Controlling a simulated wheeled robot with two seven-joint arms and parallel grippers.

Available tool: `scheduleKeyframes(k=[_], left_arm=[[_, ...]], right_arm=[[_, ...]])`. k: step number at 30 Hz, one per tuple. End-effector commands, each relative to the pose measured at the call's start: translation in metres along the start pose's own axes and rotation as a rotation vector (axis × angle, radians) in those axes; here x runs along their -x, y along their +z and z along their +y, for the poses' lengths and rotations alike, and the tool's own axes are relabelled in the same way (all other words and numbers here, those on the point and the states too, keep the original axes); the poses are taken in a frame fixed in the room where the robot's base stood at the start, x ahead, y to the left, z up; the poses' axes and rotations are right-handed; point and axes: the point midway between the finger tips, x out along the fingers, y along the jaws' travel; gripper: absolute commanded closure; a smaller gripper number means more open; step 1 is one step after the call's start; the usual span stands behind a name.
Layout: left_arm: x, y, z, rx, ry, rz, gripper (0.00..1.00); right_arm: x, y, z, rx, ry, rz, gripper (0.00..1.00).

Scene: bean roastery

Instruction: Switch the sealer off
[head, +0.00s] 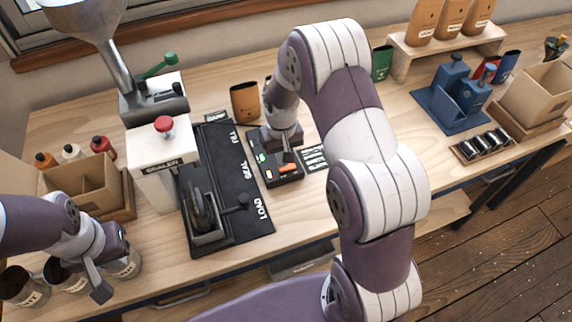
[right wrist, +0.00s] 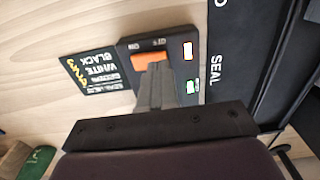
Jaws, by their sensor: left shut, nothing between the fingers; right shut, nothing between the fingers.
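The sealer (head: 162,163) is a white box with a red knob, at the left of the bench beside a black mat marked LOAD, SEAL and FILL. A black switch box (head: 273,172) stands right of the mat. It carries an orange switch (right wrist: 153,60), a glowing orange lamp (right wrist: 188,50) and a green lamp (right wrist: 192,87). Small ON and OFF marks lie beside the switch. My right gripper (right wrist: 153,72) is shut and empty, its tips at the orange switch and partly covering it; I cannot tell if they touch. My left gripper (head: 101,288) is shut and empty at the front left.
Metal cups (head: 68,275) stand by my left gripper. A cardboard box (head: 85,185) is left of the sealer. An orange-brown cup (head: 245,102) stands behind the switch box, and a printed card (right wrist: 90,72) lies beside it. A blue device (head: 452,98) is at the right.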

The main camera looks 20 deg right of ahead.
Motion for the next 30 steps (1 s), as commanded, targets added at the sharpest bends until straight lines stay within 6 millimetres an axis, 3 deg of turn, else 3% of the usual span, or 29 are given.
scheduleKeyframes(k=[30], left_arm=[[-0.007,0.001,0.000,0.000,0.000,0.000,1.00]], right_arm=[[-0.012,0.000,0.000,0.000,0.000,0.001,1.00]])
